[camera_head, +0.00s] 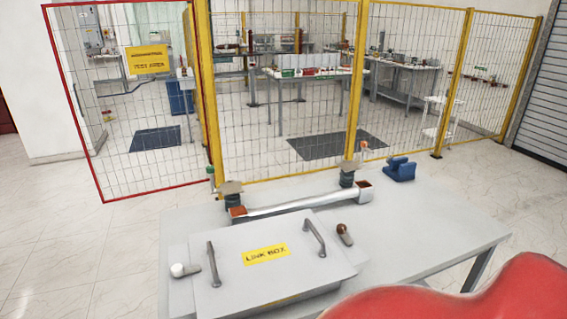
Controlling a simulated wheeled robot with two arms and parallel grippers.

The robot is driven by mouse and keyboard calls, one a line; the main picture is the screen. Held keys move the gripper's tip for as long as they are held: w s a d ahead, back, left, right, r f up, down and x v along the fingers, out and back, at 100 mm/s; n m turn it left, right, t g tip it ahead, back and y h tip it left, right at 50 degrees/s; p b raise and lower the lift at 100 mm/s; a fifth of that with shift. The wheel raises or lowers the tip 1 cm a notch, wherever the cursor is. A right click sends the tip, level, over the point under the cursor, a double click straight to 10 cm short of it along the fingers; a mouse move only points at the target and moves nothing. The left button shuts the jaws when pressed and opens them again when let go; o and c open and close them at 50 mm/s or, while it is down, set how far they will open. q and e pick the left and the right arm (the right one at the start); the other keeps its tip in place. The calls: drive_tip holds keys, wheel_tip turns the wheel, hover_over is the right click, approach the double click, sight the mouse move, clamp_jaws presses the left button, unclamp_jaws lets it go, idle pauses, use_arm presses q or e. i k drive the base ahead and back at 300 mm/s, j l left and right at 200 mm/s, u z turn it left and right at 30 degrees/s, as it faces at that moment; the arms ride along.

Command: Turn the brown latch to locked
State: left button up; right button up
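The brown latch (343,231) is at the right side of the lock box (225,285), with a round brown knob and a short grey lever. The knob is at the lever's far end, and the lever slants toward the lower right. A second latch with a white knob (178,269) is at the box's left side. The box lid has two grey handles and a yellow label (266,255) between them. Neither of my grippers is in view.
The box is on a light grey table (455,232). Behind it lies a silver bar (300,203) between two dark posts. A blue object (399,169) is at the table's back right. The table right of the brown latch is clear. A yellow mesh fence (285,130) stands behind.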

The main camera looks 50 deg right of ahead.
sight(341, 229)
drive_tip(key=z, duration=2.1)
drive_tip(key=i+l+u, duration=0.35)
drive_tip(key=i+l, duration=0.2)
drive_tip(key=l, duration=0.2)
